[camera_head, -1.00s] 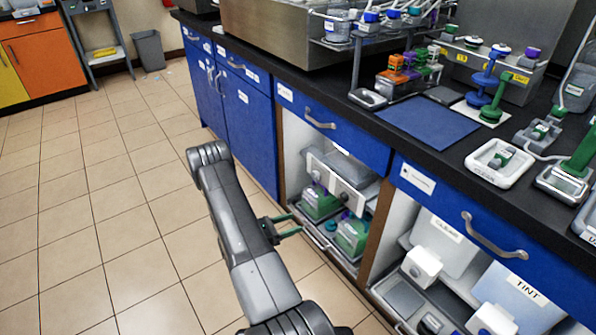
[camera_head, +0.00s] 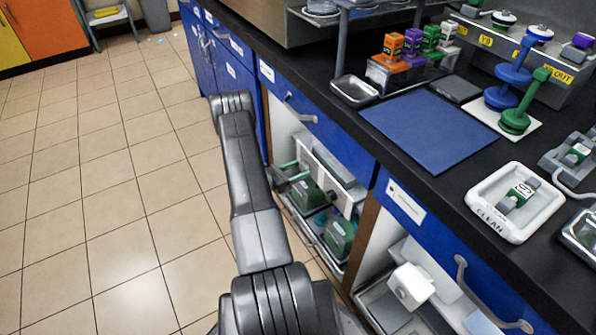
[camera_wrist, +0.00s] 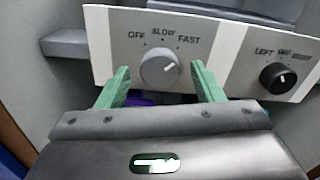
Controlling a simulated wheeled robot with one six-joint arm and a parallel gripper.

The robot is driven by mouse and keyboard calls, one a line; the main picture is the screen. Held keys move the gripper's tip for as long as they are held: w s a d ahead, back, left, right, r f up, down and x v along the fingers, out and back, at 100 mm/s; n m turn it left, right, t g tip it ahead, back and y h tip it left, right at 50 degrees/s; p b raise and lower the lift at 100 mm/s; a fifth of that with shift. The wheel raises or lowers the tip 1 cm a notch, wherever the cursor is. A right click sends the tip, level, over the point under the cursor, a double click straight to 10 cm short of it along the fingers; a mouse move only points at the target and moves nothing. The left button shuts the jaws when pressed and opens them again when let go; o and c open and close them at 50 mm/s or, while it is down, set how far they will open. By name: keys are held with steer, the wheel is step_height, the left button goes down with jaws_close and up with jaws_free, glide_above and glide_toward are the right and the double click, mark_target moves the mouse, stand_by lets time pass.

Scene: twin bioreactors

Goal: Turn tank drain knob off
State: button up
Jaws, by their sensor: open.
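A pale control panel (camera_wrist: 215,50) fills the upper wrist view. Its round grey knob (camera_wrist: 159,68) sits under the labels OFF, SLOW and FAST, and a small light mark on it seems to point right, towards the FAST side. My gripper (camera_wrist: 160,72) is open, with one green finger on each side of this knob. I cannot tell whether the fingers touch it. In the head view my gripper (camera_head: 292,171) reaches into the open cabinet bay at the panel (camera_head: 322,178); the knob is not clear there.
A black knob (camera_wrist: 277,78), with LEFT readable above it, sits right of the grey knob. Green-and-grey units (camera_head: 339,237) stand low in the bay. The blue drawer front (camera_head: 322,125) and black counter lie above. The tiled floor (camera_head: 95,190) at left is clear.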

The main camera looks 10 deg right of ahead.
steer(key=shift+w+d, duration=0.1)
steer(key=shift+d, duration=0.15)
steer(key=c, duration=1)
